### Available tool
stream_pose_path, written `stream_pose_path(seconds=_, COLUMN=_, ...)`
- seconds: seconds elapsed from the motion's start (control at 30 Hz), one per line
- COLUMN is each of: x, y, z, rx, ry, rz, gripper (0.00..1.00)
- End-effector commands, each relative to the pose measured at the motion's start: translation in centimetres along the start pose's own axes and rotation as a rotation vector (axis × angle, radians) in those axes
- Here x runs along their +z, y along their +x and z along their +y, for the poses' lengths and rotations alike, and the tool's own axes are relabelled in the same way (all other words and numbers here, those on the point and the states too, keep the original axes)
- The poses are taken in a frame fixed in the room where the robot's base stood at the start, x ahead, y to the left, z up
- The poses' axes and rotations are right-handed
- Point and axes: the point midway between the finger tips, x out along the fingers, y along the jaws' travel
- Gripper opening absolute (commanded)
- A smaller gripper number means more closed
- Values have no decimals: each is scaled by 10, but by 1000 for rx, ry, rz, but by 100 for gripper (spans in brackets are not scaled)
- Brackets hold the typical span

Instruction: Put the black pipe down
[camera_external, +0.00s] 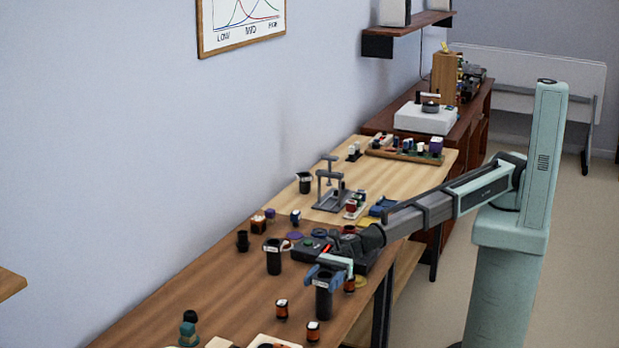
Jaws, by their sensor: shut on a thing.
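My gripper (328,272) is over the front part of the brown table (215,300), with its blue fingers around the upper part of a black pipe (323,302). It is shut on this pipe, which is upright. I cannot tell whether the pipe's lower end touches the table. The fingers hide part of the pipe's top. A similar black pipe (273,259) stands upright to the left, apart from my gripper. A smaller black piece (242,241) stands farther left, and another black cup-like piece (304,183) stands farther back.
Orange-and-black coils stand close by: one (281,309) to the left, one (313,331) in front, one (349,285) to the right. A dark device (318,250) lies behind my gripper. Brown tabletop at the left is mostly clear. A grey clamp stand (330,190) is farther back.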

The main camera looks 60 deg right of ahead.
Motion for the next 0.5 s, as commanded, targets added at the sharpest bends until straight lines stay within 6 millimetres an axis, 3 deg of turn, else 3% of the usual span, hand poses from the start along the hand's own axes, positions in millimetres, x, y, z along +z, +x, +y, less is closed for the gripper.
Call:
stream_pose_path(seconds=0.13, x=-4, y=0, z=0, rx=0, ry=0, rz=0, gripper=9)
stream_pose_path(seconds=0.17, x=-3, y=0, z=0, rx=0, ry=-1, rz=0, gripper=66)
stream_pose_path(seconds=0.4, x=-3, y=0, z=0, rx=0, ry=0, rz=0, gripper=89)
stream_pose_path(seconds=0.5, x=-3, y=0, z=0, rx=0, ry=0, rz=0, gripper=89)
